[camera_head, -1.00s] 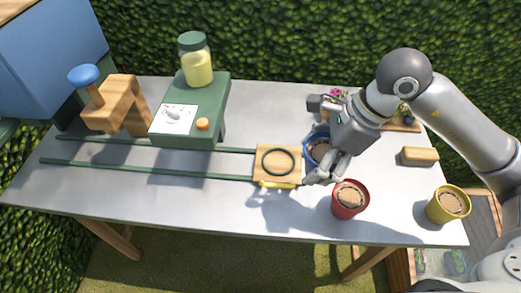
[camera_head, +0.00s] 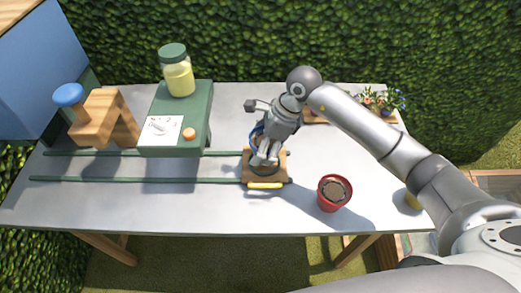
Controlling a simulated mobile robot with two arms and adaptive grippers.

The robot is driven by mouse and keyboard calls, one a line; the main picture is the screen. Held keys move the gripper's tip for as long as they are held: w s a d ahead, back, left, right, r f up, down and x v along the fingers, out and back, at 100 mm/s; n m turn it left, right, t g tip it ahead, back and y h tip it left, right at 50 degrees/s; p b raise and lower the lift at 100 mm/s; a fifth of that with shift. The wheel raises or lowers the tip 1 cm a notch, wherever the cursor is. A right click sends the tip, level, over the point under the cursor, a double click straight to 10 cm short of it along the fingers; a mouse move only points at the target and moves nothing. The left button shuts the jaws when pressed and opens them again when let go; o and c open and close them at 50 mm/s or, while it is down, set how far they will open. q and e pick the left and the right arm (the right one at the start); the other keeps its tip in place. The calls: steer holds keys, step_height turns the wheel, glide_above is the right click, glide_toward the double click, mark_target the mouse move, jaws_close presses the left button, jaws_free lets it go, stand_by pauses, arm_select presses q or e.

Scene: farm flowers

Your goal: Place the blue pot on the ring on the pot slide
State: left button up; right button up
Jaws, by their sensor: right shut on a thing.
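The blue pot (camera_head: 254,136) shows only as a strip of blue at the left of my right gripper (camera_head: 262,157). My right gripper is shut on it and is over the wooden pot slide (camera_head: 251,178). The slide is a square plate with a yellow front edge, at the right end of two green rails. The green ring on it is mostly hidden behind the gripper. I cannot tell whether the pot touches the slide. My left gripper is not in view.
A red pot (camera_head: 334,192) stands right of the slide. A green stand (camera_head: 200,117) with a jar (camera_head: 176,75) straddles the rails, beside a wooden block (camera_head: 100,120) with a blue knob. Flowers (camera_head: 385,100) are at the back right.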

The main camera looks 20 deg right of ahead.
steer(key=shift+w+a+f+p, duration=0.1)
steer(key=shift+w+f+p, duration=0.15)
steer(key=shift+f, duration=0.3)
step_height(320, 180, down, 2)
steer(key=shift+f+p, duration=0.15)
steer(key=shift+p, duration=0.45)
steer(key=shift+f+b, duration=0.3)
steer(key=o, duration=1.5)
steer(key=shift+r, duration=0.4)
steer(key=b+v, duration=0.2)
steer(key=v, duration=0.9)
steer(key=shift+s+r, duration=0.1)
steer(key=shift+r, duration=0.15)
